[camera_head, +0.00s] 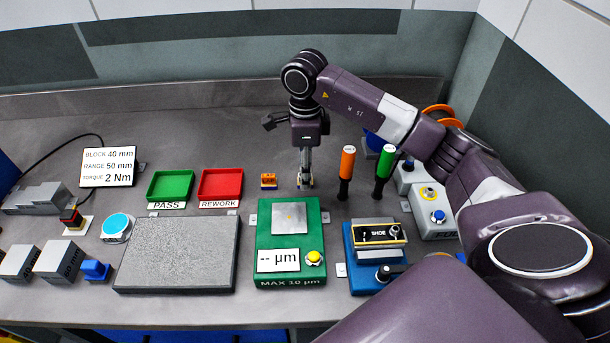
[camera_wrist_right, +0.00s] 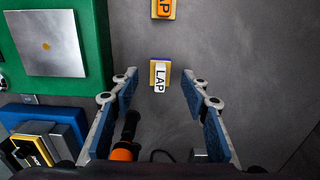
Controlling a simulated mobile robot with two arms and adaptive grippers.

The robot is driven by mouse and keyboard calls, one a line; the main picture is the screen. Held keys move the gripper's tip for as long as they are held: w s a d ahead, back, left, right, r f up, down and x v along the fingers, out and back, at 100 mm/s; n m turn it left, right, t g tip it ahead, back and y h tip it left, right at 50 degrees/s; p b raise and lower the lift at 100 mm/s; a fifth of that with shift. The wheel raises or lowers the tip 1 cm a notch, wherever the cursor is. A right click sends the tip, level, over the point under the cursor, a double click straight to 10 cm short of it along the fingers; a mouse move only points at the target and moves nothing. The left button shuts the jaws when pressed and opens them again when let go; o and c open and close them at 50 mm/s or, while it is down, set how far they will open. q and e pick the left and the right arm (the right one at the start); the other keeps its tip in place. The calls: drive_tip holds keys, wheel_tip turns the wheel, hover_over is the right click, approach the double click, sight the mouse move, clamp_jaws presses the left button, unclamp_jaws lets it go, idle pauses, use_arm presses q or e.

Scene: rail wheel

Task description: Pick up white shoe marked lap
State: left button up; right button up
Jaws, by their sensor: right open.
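The white shoe marked LAP (camera_wrist_right: 160,79) lies on the grey bench in the right wrist view, on a small yellowish and purple base. My right gripper (camera_wrist_right: 158,98) is open, with its blue-padded fingers on either side of the shoe's line and the shoe near the fingertips. I cannot tell whether a finger touches it. In the head view my right gripper (camera_head: 306,182) points straight down at the bench, and its fingers mostly hide the white shoe. My left gripper is not in view.
An orange shoe (camera_head: 268,181) stands just left of my gripper and also shows in the wrist view (camera_wrist_right: 163,9). An orange-handled tool (camera_head: 346,172) and a green-handled tool (camera_head: 384,170) stand upright at the right. The green gauge (camera_head: 262,220) is in front; a red tray (camera_head: 220,184) lies left.

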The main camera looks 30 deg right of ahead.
drive_tip(key=shift+f, duration=0.95)
drive_tip(key=c, duration=0.6)
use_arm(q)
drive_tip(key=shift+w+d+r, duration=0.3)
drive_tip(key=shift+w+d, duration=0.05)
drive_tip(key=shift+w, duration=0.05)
use_arm(e)
drive_tip(key=c, duration=0.5)
drive_tip(key=shift+r, duration=0.1)
drive_tip(key=shift+c, duration=0.2)
wheel_tip(320, 180, up, 10)
drive_tip(key=shift+w+f+b, duration=0.15)
drive_tip(key=shift+f+b, duration=0.05)
drive_tip(key=shift+b, duration=0.7)
use_arm(q)
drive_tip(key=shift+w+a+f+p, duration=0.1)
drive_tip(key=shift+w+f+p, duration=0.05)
drive_tip(key=shift+p, duration=0.65)
use_arm(e)
wheel_tip(320, 180, up, 10)
drive_tip(key=shift+r, duration=0.15)
